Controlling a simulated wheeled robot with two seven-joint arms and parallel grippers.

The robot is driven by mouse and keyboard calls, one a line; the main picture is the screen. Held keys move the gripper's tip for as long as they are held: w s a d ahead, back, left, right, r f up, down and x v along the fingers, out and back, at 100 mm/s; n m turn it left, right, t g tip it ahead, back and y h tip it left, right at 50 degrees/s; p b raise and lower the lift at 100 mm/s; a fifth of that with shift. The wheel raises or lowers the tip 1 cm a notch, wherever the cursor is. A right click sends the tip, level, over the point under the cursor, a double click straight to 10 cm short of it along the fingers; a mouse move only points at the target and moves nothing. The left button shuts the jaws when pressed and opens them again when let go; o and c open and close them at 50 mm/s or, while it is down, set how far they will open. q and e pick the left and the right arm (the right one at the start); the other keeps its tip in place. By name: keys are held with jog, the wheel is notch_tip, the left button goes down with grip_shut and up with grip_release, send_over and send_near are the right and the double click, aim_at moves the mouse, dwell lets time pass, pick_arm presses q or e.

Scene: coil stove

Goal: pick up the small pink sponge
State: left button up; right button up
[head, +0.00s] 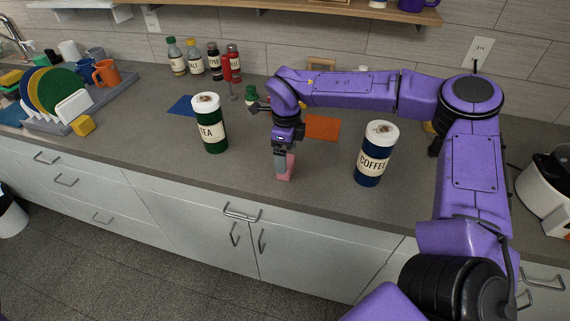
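The small pink sponge (287,172) is near the front edge of the counter, between the tea and coffee canisters. My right gripper (281,163) points straight down at the sponge, with its grey finger against or just in front of the sponge's left side. The gripper hides part of the sponge. I cannot tell whether the fingers are closed on it or whether it touches the counter. My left gripper is not in view.
A green tea canister (211,130) stands left of the gripper and a blue coffee canister (374,160) stands right. An orange cloth (322,128) and a blue cloth (182,106) lie behind. A dish rack (88,120) is far left. The counter front between the canisters is mostly clear.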

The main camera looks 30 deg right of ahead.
jog(key=f, duration=0.1)
jog(key=f+p, duration=0.1)
jog(key=shift+s+f, duration=0.2)
jog(key=shift+f, duration=0.5)
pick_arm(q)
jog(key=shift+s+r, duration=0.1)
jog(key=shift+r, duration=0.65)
pick_arm(e)
jog(key=shift+w+f, duration=0.1)
jog(key=shift+f, duration=0.05)
jog(key=c, duration=1)
notch_tip(320, 180, up, 3)
jog(key=shift+r+b, duration=0.15)
jog(key=shift+b, duration=0.35)
pick_arm(q)
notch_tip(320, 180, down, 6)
jog(key=b, duration=0.5)
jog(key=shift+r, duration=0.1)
pick_arm(e)
jog(key=s+a+r, duration=0.1)
jog(key=a+r, duration=0.2)
jog(key=a, duration=0.1)
jog(key=s+a+r, duration=0.1)
jog(key=a+r, duration=0.2)
jog(key=a, duration=0.2)
jog(key=s+a+r, duration=0.1)
jog(key=a+r, duration=0.3)
jog(key=a, duration=0.1)
